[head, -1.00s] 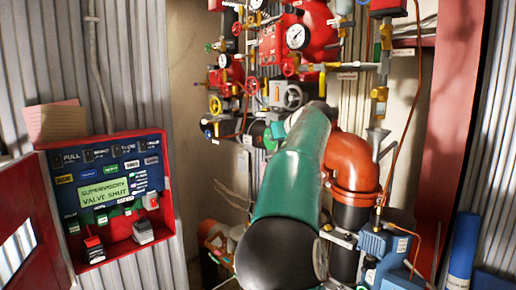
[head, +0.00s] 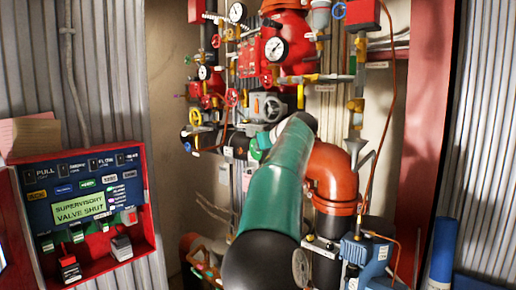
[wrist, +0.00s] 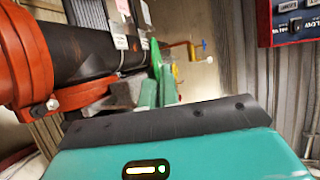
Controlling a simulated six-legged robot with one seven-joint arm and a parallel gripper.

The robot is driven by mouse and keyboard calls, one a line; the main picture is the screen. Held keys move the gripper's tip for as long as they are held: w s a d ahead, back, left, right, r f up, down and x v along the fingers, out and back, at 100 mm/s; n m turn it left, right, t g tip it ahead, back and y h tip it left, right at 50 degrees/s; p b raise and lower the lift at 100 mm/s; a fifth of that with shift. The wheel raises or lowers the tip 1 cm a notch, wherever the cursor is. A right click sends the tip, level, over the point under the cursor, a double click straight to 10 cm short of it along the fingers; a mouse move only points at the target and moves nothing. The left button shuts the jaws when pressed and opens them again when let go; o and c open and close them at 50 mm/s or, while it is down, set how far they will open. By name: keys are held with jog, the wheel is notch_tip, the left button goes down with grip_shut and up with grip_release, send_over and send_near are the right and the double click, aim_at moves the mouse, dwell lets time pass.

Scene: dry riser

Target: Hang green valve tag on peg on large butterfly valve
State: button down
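My green and black arm reaches up the middle of the head view, its far end in front of the piping. The green valve tag (head: 264,140) shows as a small bright green patch at that end. In the wrist view the tag (wrist: 156,58) is seen nearly edge-on at the tips of my gripper (wrist: 156,80), whose teal fingers look closed on it. The large butterfly valve, with a grey gear housing and handwheel (head: 265,107), is just above and beyond the tag in the head view. I cannot make out the peg; the tag looks apart from the valve.
A red supervisory panel (head: 150,225) is open at left. An orange pipe elbow (head: 330,175) is close to the right of my arm; a blue pump unit (head: 365,255) is below it. Red valves and gauges (head: 275,48) crowd above. White hanging labels (wrist: 122,12) are near the tag.

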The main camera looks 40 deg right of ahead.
jog(key=shift+w+d+f, duration=0.1)
jog(key=shift+w+d, duration=0.05)
jog(key=shift+d, duration=1.25)
jog(key=shift+d, duration=0.95)
dwell(0.8)
jog(key=shift+d, duration=0.35)
jog(key=shift+d, duration=0.1)
dwell(0.4)
jog(key=shift+w+d, duration=0.1)
jog(key=shift+d, duration=0.25)
jog(key=shift+d, duration=0.25)
dwell(0.4)
jog(key=shift+w+d+f, duration=0.1)
jog(key=shift+d, duration=0.25)
jog(key=c, duration=1.6)
grip_release()
